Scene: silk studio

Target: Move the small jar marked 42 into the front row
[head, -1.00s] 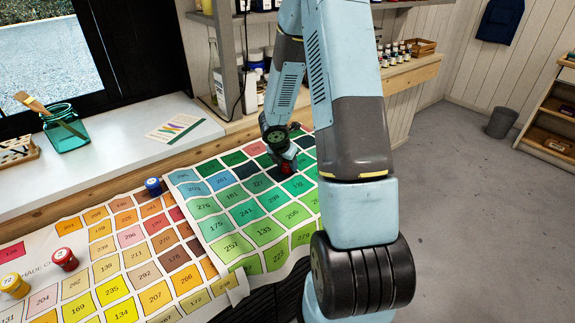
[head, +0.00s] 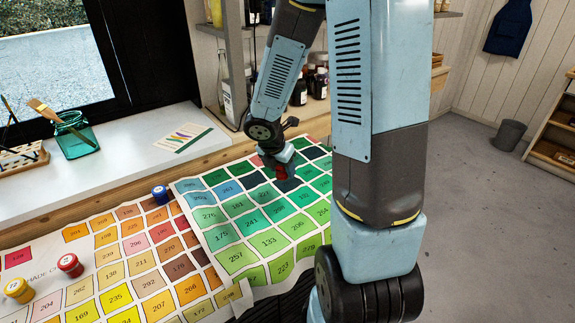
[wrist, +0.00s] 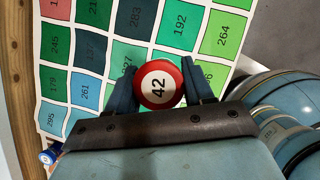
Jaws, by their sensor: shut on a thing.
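The small jar marked 42 (wrist: 158,84) is red with a white lid bearing a black number. In the wrist view it sits between my two dark fingers, which are shut on its sides. In the head view my gripper (head: 284,178) is low over the upper part of the green colour chart (head: 238,257). The jar is small and partly hidden there; I cannot tell whether it touches the chart. A blue jar (head: 160,194) stands to the left at the chart's edge. A red jar (head: 70,265) and a yellow jar (head: 18,290) stand further left.
The orange and yellow chart (head: 100,233) lies to the left, overlapped by the green one. A white sill (head: 130,150) behind holds a teal glass jar (head: 75,135) with a brush. Shelves with bottles (head: 315,85) stand behind my arm. My arm covers the charts' right side.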

